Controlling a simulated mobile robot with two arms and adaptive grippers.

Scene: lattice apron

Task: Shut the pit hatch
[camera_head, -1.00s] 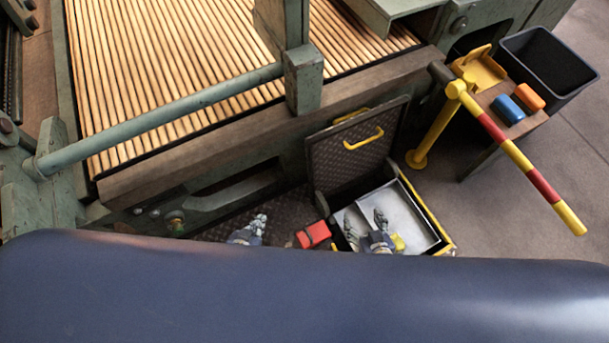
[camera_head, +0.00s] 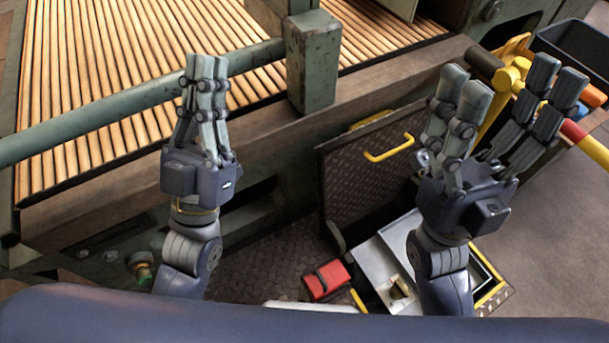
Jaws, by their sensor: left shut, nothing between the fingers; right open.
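The pit hatch (camera_head: 350,185) is a dark chequered-metal lid standing raised on its hinge edge, with a yellow handle (camera_head: 388,150) on its face. The pit opening (camera_head: 385,262) below it has a pale metal inside and a yellow-striped rim, partly hidden by my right arm. My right gripper (camera_head: 500,95) is open and empty, to the right of the raised lid and its handle in the picture. My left gripper (camera_head: 203,68) is shut and empty, in front of the slatted bed, well left of the hatch.
A red block (camera_head: 327,280) lies on the chequered floor left of the pit. A green rail (camera_head: 110,112) and post (camera_head: 314,60) stand by the slatted bed.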

